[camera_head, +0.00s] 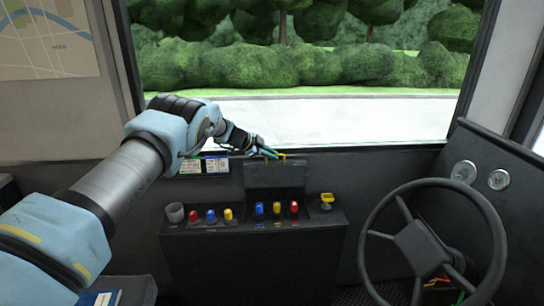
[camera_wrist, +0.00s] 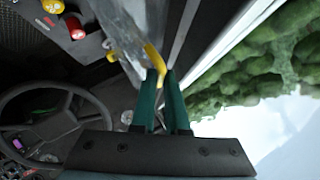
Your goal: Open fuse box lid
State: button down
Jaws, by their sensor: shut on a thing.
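The fuse box lid (camera_head: 275,175) stands raised, roughly upright, at the back of the dark console, behind blue, yellow and red fuses (camera_head: 276,209). A yellow handle (camera_head: 282,156) is at its top edge. My gripper (camera_head: 270,153) reaches in from the left, its green fingers at this handle. In the wrist view, my gripper (camera_wrist: 161,78) is shut on the yellow handle (camera_wrist: 154,57). The lid (camera_wrist: 118,35) shows there as a greyish, see-through panel running up from the handle. The exact contact is partly hidden by the fingers.
The console (camera_head: 250,255) also holds a grey cup (camera_head: 174,212), several coloured knobs (camera_head: 211,215) and a yellow-topped switch (camera_head: 327,200). A steering wheel (camera_head: 413,245) stands at the right. The windshield (camera_head: 330,118) is close behind the lid.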

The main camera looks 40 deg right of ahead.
jog(key=shift+w, duration=0.1)
dwell(0.4)
jog(key=c, duration=0.9)
grip_release()
jog(key=shift+c, duration=0.2)
